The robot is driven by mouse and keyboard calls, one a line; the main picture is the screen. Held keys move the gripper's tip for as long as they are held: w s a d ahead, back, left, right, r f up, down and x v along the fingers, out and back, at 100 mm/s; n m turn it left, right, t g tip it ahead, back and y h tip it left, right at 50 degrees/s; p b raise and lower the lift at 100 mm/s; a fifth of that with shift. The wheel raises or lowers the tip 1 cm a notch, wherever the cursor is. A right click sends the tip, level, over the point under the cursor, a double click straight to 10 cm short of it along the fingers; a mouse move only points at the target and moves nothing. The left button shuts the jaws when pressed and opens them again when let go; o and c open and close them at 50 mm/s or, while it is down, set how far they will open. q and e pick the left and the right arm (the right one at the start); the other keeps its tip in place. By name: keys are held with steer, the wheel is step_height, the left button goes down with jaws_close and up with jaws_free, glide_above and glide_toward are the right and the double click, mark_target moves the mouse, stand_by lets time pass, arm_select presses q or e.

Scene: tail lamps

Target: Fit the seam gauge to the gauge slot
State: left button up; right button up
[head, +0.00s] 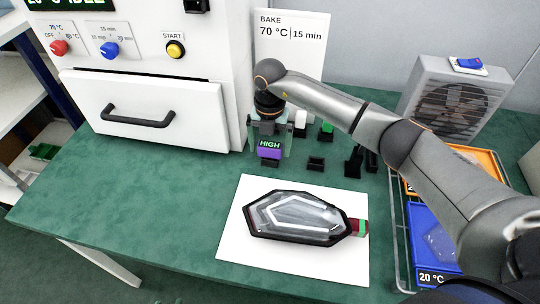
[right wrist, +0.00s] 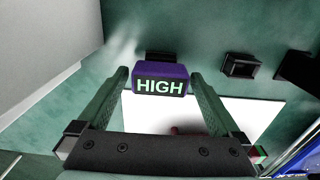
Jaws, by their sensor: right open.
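A purple block marked HIGH (head: 269,153), which looks like the seam gauge, stands upright at the back of the green table. It also shows in the right wrist view (right wrist: 160,87). My right gripper (head: 270,140) is open around it, with one finger on each side. A black holder (right wrist: 160,56) shows just behind the block in the right wrist view. I cannot tell whether the block sits in this holder or just above it, nor whether the holder is the gauge slot. My left gripper is not in view.
A dark-rimmed clear tail lamp (head: 296,218) lies on a white mat (head: 240,262), a red and green piece at its right end. Black holders (head: 316,163) stand right of the block. A white oven (head: 160,80), a fan (head: 450,105) and a blue tray (head: 432,255) flank the table.

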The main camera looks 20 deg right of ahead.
steer(key=shift+r, duration=0.1)
step_height(320, 180, up, 12)
steer(key=shift+r+b, duration=0.15)
steer(key=shift+b, duration=0.15)
steer(key=shift+s, duration=0.1)
